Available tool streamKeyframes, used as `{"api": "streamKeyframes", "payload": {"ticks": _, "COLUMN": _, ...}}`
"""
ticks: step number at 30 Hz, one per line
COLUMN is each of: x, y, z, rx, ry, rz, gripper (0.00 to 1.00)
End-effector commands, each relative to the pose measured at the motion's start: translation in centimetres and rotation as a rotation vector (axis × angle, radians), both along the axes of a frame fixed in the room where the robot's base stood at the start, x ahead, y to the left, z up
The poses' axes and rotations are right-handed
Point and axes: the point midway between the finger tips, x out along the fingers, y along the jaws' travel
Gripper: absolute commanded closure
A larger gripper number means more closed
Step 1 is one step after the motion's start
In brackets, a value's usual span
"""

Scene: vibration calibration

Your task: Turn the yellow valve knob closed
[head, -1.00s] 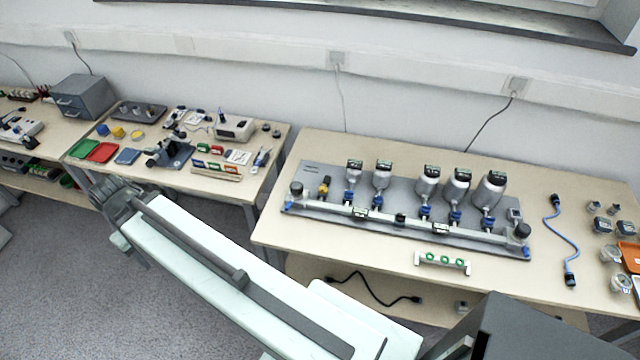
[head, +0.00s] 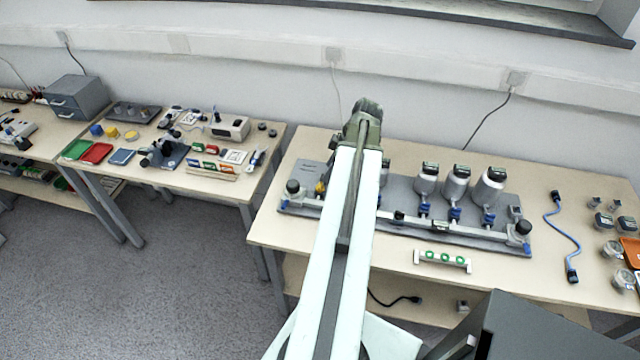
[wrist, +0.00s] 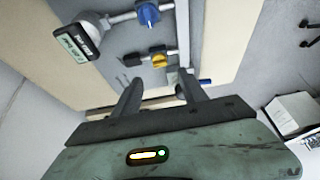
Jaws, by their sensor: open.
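The yellow valve knob (wrist: 159,60) shows in the wrist view just beyond my gripper (wrist: 158,84), roughly in line with the gap between the two spread fingers. My gripper is open and empty, and no contact with the knob shows. In the head view, the yellow knob (head: 320,188) peeks out at the left edge of my arm, at the left end of the manifold on its grey plate (head: 312,169). My arm covers the nearby valves there, and its fingers cannot be made out in that view.
A blue valve handle (wrist: 148,13) and a gauge with a display (wrist: 78,42) lie close to the yellow knob. Several silver canisters stand along the manifold. A white holder with green rings (head: 443,260) and a blue cable (head: 561,235) lie on the table.

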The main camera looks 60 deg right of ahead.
Motion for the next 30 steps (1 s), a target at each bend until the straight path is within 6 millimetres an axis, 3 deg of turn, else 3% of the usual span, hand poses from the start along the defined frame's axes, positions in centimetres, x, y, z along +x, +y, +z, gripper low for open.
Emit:
{"api": "streamKeyframes", "payload": {"ticks": 5, "x": 0.3, "y": 0.1, "z": -0.9, "rx": 0.000, "ry": 0.001, "rz": 0.001, "gripper": 0.50}}
{"api": "streamKeyframes", "payload": {"ticks": 17, "x": 2.6, "y": 1.0, "z": -7.1, "rx": 0.000, "ry": 0.002, "rz": 0.003, "gripper": 0.50}}
{"api": "streamKeyframes", "payload": {"ticks": 26, "x": 3.0, "y": 1.1, "z": -7.2, "rx": 0.001, "ry": 0.002, "rz": 0.002, "gripper": 0.50}}
{"api": "streamKeyframes", "payload": {"ticks": 27, "x": 3.0, "y": 1.1, "z": -7.2, "rx": 0.001, "ry": 0.002, "rz": 0.002, "gripper": 0.53}}
{"api": "streamKeyframes", "payload": {"ticks": 30, "x": 3.0, "y": 1.1, "z": -7.2, "rx": 0.001, "ry": 0.002, "rz": 0.002, "gripper": 0.81}}
